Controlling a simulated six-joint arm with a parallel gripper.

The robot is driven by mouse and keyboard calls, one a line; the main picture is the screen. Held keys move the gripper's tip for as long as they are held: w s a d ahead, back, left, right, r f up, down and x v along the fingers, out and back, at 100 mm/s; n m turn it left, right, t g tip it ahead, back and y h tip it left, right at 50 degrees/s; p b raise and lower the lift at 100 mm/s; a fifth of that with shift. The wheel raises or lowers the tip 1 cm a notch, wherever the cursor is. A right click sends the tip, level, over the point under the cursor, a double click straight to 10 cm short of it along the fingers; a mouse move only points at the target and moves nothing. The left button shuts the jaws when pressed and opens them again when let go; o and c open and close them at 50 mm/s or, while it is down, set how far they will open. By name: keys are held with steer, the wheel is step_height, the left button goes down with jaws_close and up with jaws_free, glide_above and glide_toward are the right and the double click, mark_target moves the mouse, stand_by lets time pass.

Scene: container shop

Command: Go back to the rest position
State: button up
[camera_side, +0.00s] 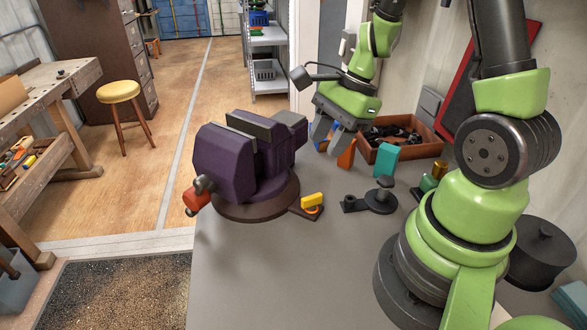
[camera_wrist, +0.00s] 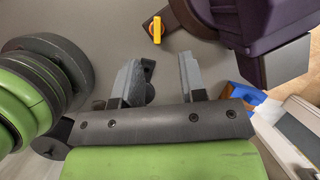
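My gripper (camera_side: 332,140) hangs at the end of my green arm, over the back of the grey bench, right of the purple vise (camera_side: 222,160). In the wrist view my gripper (camera_wrist: 161,68) is open, its two fingers wide apart. The vise shows at the upper right of the wrist view (camera_wrist: 262,30). The exact height of the fingers above the bench is hard to tell.
Near the gripper are an orange wedge (camera_side: 347,155), a teal block (camera_side: 384,160) and a wooden tray (camera_side: 430,149) of dark parts. A yellow-orange piece (camera_side: 312,200) lies by the vise base. A black fixture (camera_side: 380,201) stands mid-bench. The bench front (camera_side: 270,280) is clear.

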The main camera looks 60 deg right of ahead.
steer(key=s+a+r+n+t, duration=0.2)
steer(key=s+a+r+n, duration=0.2)
steer(key=r+n, duration=0.4)
steer(key=s+a+r+n+t+h, duration=0.1)
steer(key=s+a+r+n, duration=0.3)
steer(key=r+n, duration=0.4)
steer(key=shift+s+a+r+n+t+h, duration=0.15)
steer(key=shift+s+a+n+t+h, duration=0.2)
steer(key=shift+n+t, duration=0.45)
